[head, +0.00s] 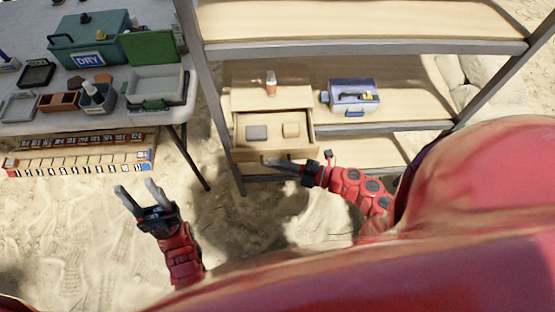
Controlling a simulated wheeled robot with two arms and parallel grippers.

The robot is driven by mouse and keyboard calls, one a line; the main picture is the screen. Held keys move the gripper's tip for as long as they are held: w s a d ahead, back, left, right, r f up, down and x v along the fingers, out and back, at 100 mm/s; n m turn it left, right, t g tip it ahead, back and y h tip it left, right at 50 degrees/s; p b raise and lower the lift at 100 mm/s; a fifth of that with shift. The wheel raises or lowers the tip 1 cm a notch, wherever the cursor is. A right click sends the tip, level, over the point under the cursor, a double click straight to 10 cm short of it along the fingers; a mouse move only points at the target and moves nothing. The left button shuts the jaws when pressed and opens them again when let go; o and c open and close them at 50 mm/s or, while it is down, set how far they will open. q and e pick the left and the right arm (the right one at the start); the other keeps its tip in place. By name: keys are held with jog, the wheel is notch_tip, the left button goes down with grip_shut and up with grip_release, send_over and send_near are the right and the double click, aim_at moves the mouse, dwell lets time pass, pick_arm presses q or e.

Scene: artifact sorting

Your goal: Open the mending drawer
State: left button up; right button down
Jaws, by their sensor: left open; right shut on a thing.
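The wooden mending drawer (290,146) sticks out of its small wooden cabinet (250,98) on the middle shelf of the rack. I can see into it: a grey block (257,132) and a tan block (291,130) lie inside. My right gripper (279,163) is at the lower front of the drawer, shut on its handle, which the fingers largely hide. My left gripper (138,194) is open and empty, above the sand to the left, apart from the drawer.
A blue toolbox (352,93) stands on the shelf right of the cabinet. A small orange-and-white bottle (271,84) stands on the cabinet. A table (155,25) at left holds a teal box marked DRY (97,45) and several trays. Rack posts flank the shelves.

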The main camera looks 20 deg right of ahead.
jog(key=c, duration=0.9)
grip_release()
jog(key=b+v, duration=0.1)
jog(key=v, duration=1.6)
jog(key=shift+s+d, duration=0.15)
jog(key=shift+d, duration=0.05)
